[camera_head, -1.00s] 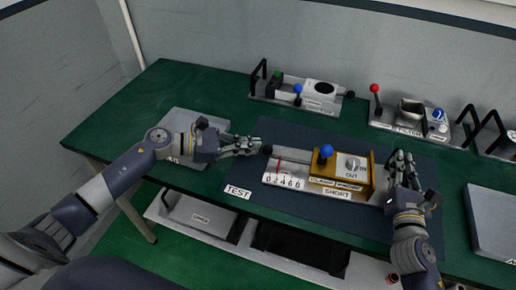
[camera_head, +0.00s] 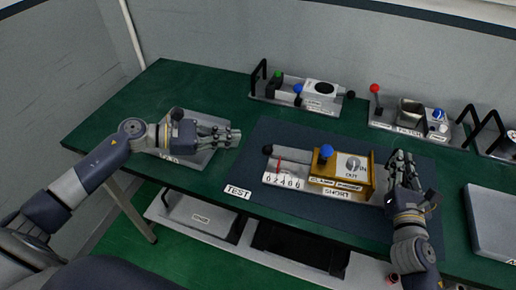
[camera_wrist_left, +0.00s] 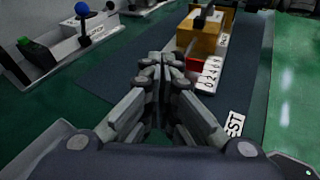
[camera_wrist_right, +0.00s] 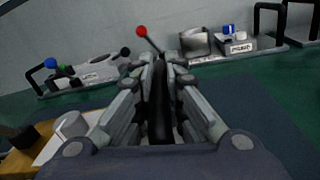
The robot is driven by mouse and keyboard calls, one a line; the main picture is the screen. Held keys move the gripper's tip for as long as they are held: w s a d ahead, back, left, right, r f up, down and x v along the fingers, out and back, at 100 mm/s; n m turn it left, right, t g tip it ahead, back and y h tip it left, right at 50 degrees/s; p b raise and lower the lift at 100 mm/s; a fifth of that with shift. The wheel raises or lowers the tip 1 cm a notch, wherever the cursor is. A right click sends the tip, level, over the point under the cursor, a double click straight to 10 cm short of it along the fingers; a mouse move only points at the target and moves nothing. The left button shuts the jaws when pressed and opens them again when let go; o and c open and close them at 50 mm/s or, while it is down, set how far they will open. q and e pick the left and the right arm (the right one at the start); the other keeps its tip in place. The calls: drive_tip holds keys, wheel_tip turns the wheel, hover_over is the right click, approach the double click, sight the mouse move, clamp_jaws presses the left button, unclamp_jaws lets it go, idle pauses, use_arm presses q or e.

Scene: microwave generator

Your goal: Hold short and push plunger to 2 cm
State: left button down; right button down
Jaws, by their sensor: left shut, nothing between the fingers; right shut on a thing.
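The short (camera_head: 340,170) is an orange box with a blue knob and an IN/OUT dial, on the dark mat. Its white scale (camera_head: 284,180), with a red mark, extends left beneath the plunger. The plunger's dark knob (camera_head: 267,150) is at the left end. My left gripper (camera_head: 236,135) is shut and empty, left of the plunger knob and apart from it; in the left wrist view it points toward the short (camera_wrist_left: 203,40). My right gripper (camera_head: 402,158) is shut on the short's black handle (camera_wrist_right: 158,105) at its right end. The fingers mostly hide the handle in the head view.
A TEST label (camera_head: 238,192) marks the mat's (camera_head: 265,215) front left. A grey plate (camera_head: 205,160) lies beneath my left gripper. Other devices with knobs (camera_head: 300,95) and a filter (camera_head: 408,120) stand along the back. A grey case (camera_head: 492,215) is at the right.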

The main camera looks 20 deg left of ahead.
use_arm(q)
drive_tip(key=v, duration=0.8)
drive_tip(key=shift+s+a, duration=0.2)
drive_tip(key=shift+s, duration=0.05)
use_arm(e)
drive_tip(key=shift+s+a+f, duration=0.1)
drive_tip(key=shift+a+f, duration=0.05)
drive_tip(key=shift+f, duration=0.4)
drive_tip(key=c, duration=1.6)
unclamp_jaws()
use_arm(q)
drive_tip(key=shift+a, duration=0.1)
use_arm(e)
drive_tip(key=shift+a+r, duration=0.1)
use_arm(q)
drive_tip(key=shift+w, duration=0.2)
use_arm(e)
drive_tip(key=shift+w, duration=0.25)
drive_tip(key=shift+s+r, duration=0.1)
drive_tip(key=shift+s+d, duration=0.2)
drive_tip(key=shift+s, duration=0.1)
use_arm(q)
drive_tip(key=shift+s, duration=0.1)
use_arm(e)
drive_tip(key=s, duration=0.7)
drive_tip(key=s+d, duration=0.1)
drive_tip(key=s, duration=0.3)
drive_tip(key=shift+s, duration=0.1)
